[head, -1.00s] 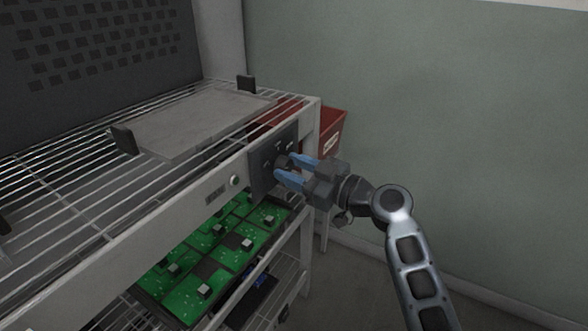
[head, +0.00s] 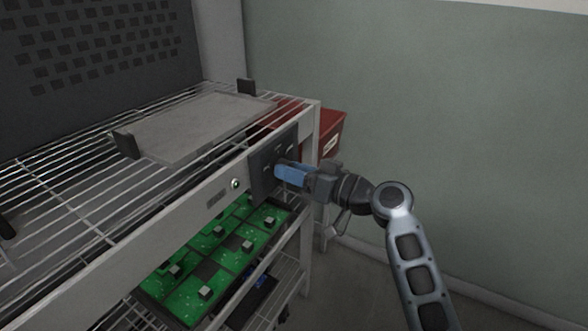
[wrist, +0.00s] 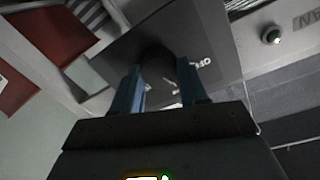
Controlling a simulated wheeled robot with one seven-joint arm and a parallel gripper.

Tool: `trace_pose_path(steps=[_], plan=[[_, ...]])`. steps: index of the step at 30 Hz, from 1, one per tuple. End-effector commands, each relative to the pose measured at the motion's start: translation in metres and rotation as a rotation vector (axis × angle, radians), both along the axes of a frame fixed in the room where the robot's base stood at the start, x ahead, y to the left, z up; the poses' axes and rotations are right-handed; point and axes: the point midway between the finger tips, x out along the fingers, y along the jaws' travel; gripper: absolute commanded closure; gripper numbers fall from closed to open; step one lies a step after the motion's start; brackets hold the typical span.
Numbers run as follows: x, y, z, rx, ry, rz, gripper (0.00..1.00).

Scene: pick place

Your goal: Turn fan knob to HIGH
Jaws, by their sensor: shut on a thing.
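The dark control panel (head: 259,172) is fixed to the right end of the shelf's front beam. It also shows in the wrist view (wrist: 212,32), where a few white marks sit beside the knob. The fan knob (wrist: 158,60) is a dark round shape on that panel. My gripper (head: 278,172) has its blue fingers at the panel, and in the wrist view (wrist: 160,82) one finger is on each side of the knob. It is shut on the knob. The head view hides the knob behind the fingers, and its pointer setting cannot be read.
A round light button (head: 235,184) sits on the beam left of the panel. Green circuit boards (head: 228,246) lie on a tray below. A flat grey plate (head: 190,130) lies on the wire shelf. A red bin (head: 331,130) stands behind. The floor at right is clear.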

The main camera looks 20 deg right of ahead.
Motion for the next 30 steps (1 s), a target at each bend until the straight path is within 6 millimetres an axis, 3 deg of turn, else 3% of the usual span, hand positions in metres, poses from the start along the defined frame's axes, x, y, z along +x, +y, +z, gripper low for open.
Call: trace_pose_path(steps=[30], plan=[[0.0021,-0.0034,0.0025,0.781,0.569,-0.002,0.88]])
